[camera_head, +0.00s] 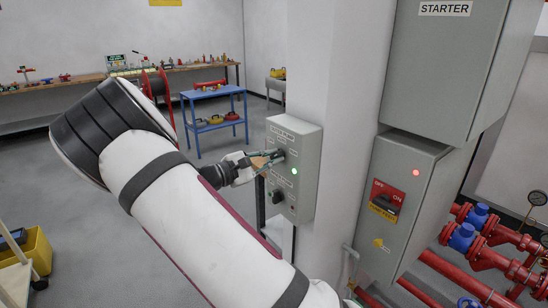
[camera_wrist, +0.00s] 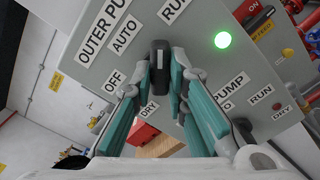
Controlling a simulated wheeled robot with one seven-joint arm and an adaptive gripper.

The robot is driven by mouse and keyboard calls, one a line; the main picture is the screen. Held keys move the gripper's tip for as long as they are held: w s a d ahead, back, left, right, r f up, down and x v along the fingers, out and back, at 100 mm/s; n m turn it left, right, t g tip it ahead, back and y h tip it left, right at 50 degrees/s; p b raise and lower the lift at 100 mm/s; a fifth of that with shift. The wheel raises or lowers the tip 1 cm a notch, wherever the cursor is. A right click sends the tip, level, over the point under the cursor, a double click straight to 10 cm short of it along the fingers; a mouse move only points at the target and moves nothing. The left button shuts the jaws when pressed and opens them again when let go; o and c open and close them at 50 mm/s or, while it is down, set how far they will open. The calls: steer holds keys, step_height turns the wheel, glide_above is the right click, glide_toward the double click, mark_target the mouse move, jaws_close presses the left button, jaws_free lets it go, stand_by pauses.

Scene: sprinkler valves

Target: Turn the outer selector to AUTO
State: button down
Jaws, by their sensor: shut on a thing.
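The outer selector is a black knob (camera_wrist: 160,54) on a grey control box (camera_head: 309,160) fixed to a pale pillar. It sits under the OUTER PU... label, with OFF, AUTO and RUN labels around it. In the wrist view it is long and upright in the picture, with AUTO to its upper left and RUN above; its exact setting is unclear. My gripper (camera_head: 274,157) is shut on the knob, its green-padded fingers on both sides (camera_wrist: 170,80). The fingers hide the knob's lower part.
A lit green lamp (camera_head: 294,171) and a second black selector (camera_head: 277,196) are below on the box. To the right stands a starter cabinet with a red OFF/ON switch (camera_head: 387,197) and red lamp. A blue cart (camera_head: 213,92) stands behind.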

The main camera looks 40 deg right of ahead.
steer(key=shift+n, duration=0.7)
steer(key=shift+n+p, duration=0.3)
steer(key=shift+n, duration=1.5)
steer(key=shift+n, duration=1.7)
steer(key=shift+n, duration=1.1)
steer(key=c, duration=1.5)
jaws_free()
